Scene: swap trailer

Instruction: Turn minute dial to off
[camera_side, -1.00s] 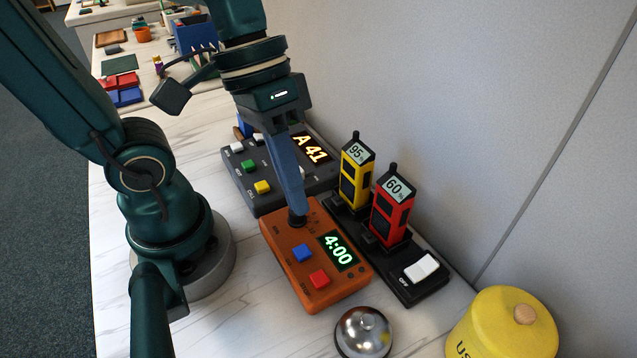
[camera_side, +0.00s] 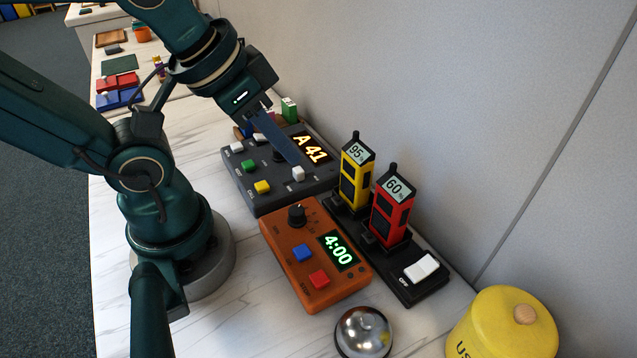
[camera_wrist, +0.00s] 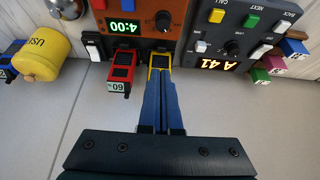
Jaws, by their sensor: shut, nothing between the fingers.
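The orange timer box (camera_side: 312,290) lies on the counter with a lit green 4:00 display (camera_side: 338,250), a blue button and a red button. Its black dial (camera_side: 297,214) is uncovered at the far end, with small marks beside it too fine to read. The dial also shows at the top of the wrist view (camera_wrist: 163,20). My gripper (camera_side: 295,160) is shut and empty, with its blue fingers tilted in the air, apart from the dial. In the side view the fingers overlap the dark panel; in the wrist view the fingertips (camera_wrist: 158,76) point toward the yellow handset.
A dark panel (camera_side: 262,200) with buttons and an A 41 display is beyond the timer. A yellow handset (camera_side: 352,185) and a red handset (camera_side: 388,220) stand upright on a black base. A silver bell (camera_side: 363,332) and a yellow canister (camera_side: 500,325) are nearer.

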